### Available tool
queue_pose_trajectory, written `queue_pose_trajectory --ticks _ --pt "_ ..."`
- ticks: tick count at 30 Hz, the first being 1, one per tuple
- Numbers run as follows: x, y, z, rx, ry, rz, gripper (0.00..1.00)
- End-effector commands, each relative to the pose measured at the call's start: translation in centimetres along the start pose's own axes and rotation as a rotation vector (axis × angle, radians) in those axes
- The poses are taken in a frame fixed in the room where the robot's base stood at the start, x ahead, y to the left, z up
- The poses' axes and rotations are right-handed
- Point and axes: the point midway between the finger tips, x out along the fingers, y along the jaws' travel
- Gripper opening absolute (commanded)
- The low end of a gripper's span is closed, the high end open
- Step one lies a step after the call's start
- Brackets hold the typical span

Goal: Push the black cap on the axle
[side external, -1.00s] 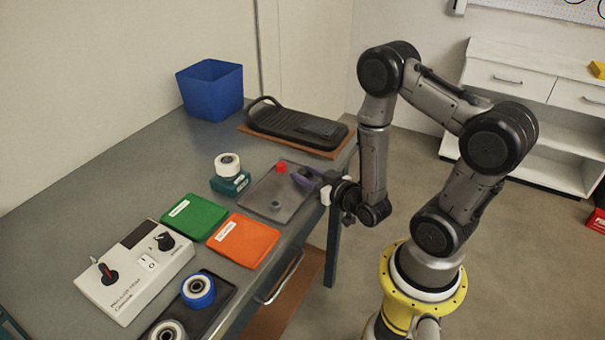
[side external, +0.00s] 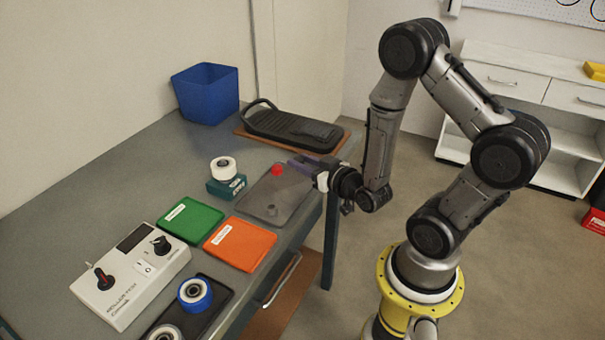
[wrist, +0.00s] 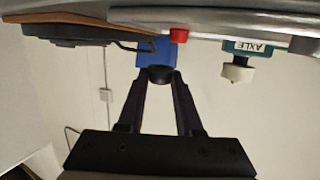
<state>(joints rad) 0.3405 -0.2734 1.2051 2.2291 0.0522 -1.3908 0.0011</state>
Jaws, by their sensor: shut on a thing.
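My gripper (side external: 298,164) is above the far right part of the grey tray. In the wrist view my gripper (wrist: 160,76) is shut on a small round black cap (wrist: 160,70) between its fingertips. The cap cannot be made out in the side view. The axle stand is a teal block (side external: 226,187) with a white wheel (side external: 223,166) on top, left of the tray. The wrist view shows the scene upside down, with the block (wrist: 252,46) labelled AXLE and the white wheel (wrist: 237,72) to the right of the cap, apart from it.
A red piece (side external: 277,169) and a grey piece (side external: 271,210) are on the grey tray (side external: 284,193). Green (side external: 187,221) and orange (side external: 240,244) pads lie nearer. A black pedal-like unit (side external: 292,127) and blue bin (side external: 205,93) stand behind. A control box (side external: 130,275) is front left.

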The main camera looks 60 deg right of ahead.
Motion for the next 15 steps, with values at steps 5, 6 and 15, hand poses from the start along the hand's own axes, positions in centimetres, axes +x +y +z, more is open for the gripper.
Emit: queue_pose_trajectory --ticks 5,6,15 --pt "-0.7 0.0 -3.2 0.000 0.005 0.000 0.00" --pt "-0.7 0.0 -3.8 0.000 0.006 0.000 0.00" --pt "0.4 2.2 -6.2 0.020 0.005 0.092 0.00"
